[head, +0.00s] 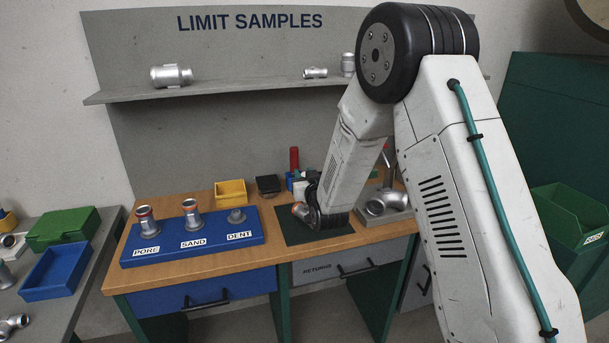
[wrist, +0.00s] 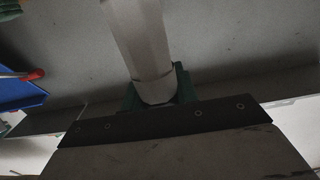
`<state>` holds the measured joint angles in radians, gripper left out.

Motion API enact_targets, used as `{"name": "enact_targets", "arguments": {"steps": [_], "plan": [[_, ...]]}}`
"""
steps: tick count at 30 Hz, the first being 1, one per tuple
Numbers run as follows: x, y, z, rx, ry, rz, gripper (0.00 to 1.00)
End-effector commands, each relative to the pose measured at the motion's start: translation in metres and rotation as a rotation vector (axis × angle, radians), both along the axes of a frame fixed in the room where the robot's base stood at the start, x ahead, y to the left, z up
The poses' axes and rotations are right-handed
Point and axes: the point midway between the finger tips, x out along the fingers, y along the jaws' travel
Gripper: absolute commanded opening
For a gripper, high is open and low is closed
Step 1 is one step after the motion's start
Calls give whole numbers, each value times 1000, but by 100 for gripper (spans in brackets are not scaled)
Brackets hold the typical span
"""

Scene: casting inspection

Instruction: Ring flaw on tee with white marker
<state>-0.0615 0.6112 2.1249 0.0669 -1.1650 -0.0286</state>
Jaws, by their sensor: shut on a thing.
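The tee, a silver casting (head: 385,203), sits on a grey block at the right of the bench, partly beside my arm. My gripper (head: 312,218) is low over the dark mat, left of the tee and apart from it; my wrist hides most of it. In the wrist view a pale cylinder (wrist: 140,40) runs up from between green parts. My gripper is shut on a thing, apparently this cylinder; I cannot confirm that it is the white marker.
A blue board (head: 165,250) holds samples labelled PORE, SAND and DENT. A yellow bin (head: 230,191), a black box (head: 268,184) and a red-handled item (head: 294,158) stand behind the mat (head: 290,233). A shelf (head: 240,88) with castings hangs above.

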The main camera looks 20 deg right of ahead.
Motion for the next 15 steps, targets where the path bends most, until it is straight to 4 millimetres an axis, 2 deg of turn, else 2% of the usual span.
{"name": "enact_targets", "arguments": {"steps": [15], "plan": [[0,0,-3,0,0,0,0]]}}
